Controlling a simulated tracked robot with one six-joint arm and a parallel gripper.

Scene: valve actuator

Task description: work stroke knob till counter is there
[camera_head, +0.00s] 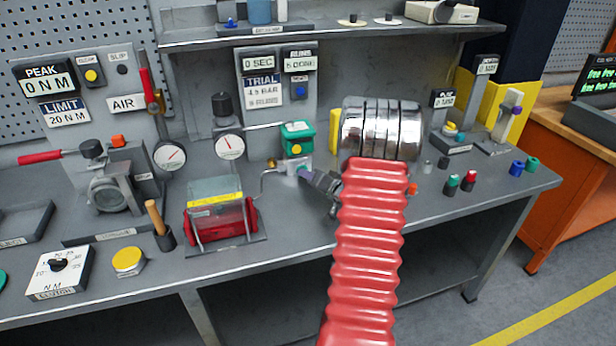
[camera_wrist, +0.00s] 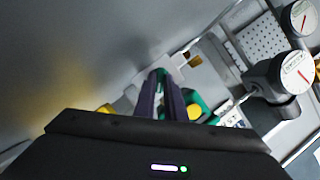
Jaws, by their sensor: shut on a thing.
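A green actuator (camera_head: 297,137) with a yellow button on its front stands on the bench against the back panel. It also shows in the wrist view (camera_wrist: 201,103), partly behind my fingers. My gripper (camera_head: 307,174) reaches in from the right just below it. It is shut on a small teal-blue piece, which seems to be the stroke knob (camera_head: 301,170). In the wrist view my dark fingers (camera_wrist: 161,88) stand close together and hide most of it. The counter (camera_head: 300,63) on the panel above appears to read "5 DONE" under "RUNS". A "TRIAL" plate hangs beside it.
A clear-covered red cylinder (camera_head: 221,215) stands left of my gripper, and a round gauge (camera_head: 230,147) behind it. My red sleeved arm crosses the bench front. Small coloured knobs (camera_head: 468,181) stand at the right. The shelf (camera_head: 330,36) overhangs the back.

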